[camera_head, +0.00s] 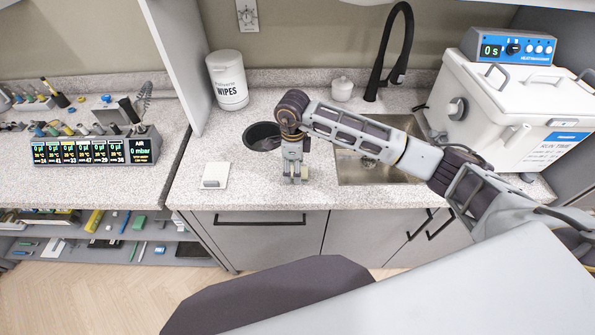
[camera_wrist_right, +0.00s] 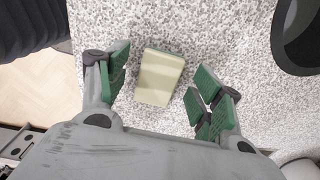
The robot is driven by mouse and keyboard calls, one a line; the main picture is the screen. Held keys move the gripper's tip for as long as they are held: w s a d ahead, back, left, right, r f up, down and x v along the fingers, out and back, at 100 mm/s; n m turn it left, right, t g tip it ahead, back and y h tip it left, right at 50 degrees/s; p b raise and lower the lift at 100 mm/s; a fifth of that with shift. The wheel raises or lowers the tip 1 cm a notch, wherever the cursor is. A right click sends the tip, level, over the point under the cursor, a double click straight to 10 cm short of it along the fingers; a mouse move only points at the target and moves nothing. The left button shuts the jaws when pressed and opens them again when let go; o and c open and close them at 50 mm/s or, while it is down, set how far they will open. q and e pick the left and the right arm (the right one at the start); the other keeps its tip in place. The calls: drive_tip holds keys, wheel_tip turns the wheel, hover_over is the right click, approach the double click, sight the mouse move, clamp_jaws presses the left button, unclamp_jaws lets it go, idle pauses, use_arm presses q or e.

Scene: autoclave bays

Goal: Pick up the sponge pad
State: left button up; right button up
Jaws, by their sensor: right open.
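The sponge pad (camera_wrist_right: 160,78) is a pale yellow block with a thin green edge at its far end. It lies on the speckled counter between the spread fingers of my right gripper (camera_wrist_right: 160,95) in the right wrist view. It is closer to the left finger and appears untouched. My right gripper is open, with green pads. In the head view my right gripper (camera_head: 295,174) points down at the counter near its front edge, and I cannot make out the sponge there. My left gripper is not in view.
A dark round opening (camera_head: 262,136) lies just behind and left of the gripper; a sink (camera_head: 350,172) with a black faucet is right. A wipes tub (camera_head: 228,82) and white heated bath (camera_head: 510,100) stand further back.

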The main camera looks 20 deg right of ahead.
drive_tip(key=shift+f, duration=0.4)
drive_tip(key=c, duration=0.8)
